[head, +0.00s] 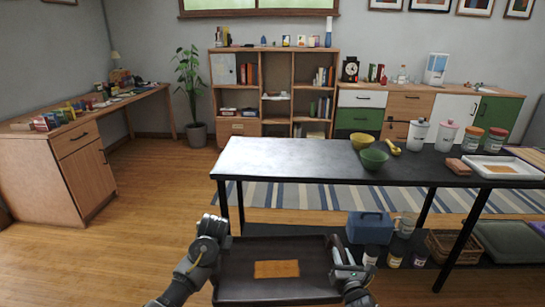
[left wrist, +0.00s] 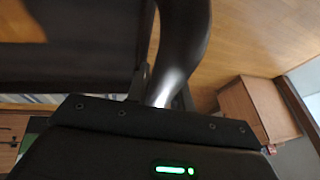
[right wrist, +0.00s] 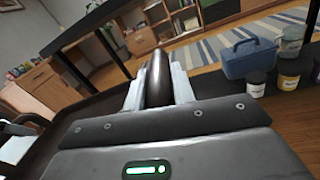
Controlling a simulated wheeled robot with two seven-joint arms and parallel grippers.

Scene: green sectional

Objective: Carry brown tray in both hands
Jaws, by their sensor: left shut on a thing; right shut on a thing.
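The brown tray (head: 235,290) is at the bottom of the head view, in front of the black table, and looks about level. A flat orange-brown rectangle (head: 277,269) lies in it. My left gripper (head: 214,228) is shut on the tray's left side. The left wrist view shows the dark rounded handle (left wrist: 182,45) between its fingers. My right gripper (head: 346,270) is shut on the right side. The right wrist view shows the handle (right wrist: 157,80) between its pale fingers. The tray's near edge is partly cut off.
A black table (head: 300,160) stands just ahead, with bowls (head: 373,159), jars and a white tray (head: 490,167) on its right half; its left half is bare. Its lower shelf holds a blue toolbox (head: 369,228) and jars. Open wooden floor (head: 130,230) lies to the left, before a desk (head: 70,160).

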